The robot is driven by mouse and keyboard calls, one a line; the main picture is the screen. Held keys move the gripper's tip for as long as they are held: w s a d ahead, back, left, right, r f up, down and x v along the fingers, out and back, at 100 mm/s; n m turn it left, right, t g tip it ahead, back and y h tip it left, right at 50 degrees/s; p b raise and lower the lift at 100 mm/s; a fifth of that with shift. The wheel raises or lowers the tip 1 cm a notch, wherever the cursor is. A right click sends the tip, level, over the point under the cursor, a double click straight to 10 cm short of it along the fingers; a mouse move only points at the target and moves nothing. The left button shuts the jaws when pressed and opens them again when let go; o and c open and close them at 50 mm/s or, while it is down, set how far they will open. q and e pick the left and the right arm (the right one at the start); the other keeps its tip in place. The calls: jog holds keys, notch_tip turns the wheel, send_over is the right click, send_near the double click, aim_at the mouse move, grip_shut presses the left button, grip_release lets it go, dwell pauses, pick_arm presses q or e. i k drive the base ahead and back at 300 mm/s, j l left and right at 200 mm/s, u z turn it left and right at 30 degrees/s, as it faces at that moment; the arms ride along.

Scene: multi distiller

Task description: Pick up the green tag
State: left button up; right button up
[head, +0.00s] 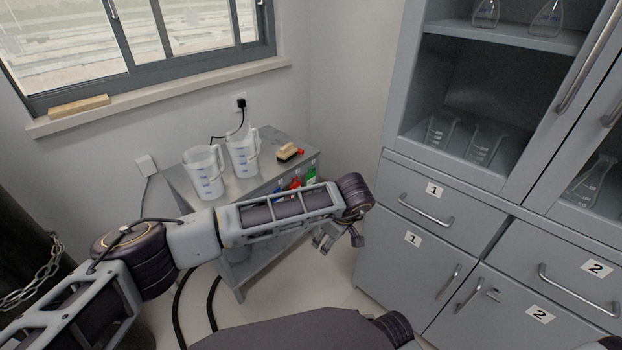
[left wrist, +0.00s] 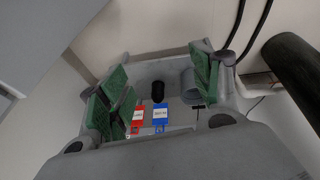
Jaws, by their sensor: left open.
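The green tag (head: 311,174) hangs at the right end of a row of tags on the front of a small grey metal table, partly behind my left arm. My left gripper (head: 338,236) is open and empty, below and to the right of the tags and apart from them. In the left wrist view, its green-padded fingers (left wrist: 160,88) are spread. The red tag (left wrist: 137,122) and blue tag (left wrist: 160,114) show beyond them. I cannot make out the green tag there against the green pads. My right gripper is not in view.
The metal table (head: 180,187) bears two clear pitchers (head: 203,173) (head: 242,154) and a wooden brush (head: 289,152). Grey cabinets (head: 400,215) with numbered drawers stand close on the right. Open floor (head: 310,285) lies between table and cabinets.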

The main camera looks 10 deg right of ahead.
aim_at(310, 178)
jog(key=i+l, duration=0.15)
jog(key=i, duration=0.25)
jog(key=i+l, duration=0.2)
jog(key=i, duration=0.2)
jog(key=i+l, duration=0.15)
jog(key=i, duration=0.25)
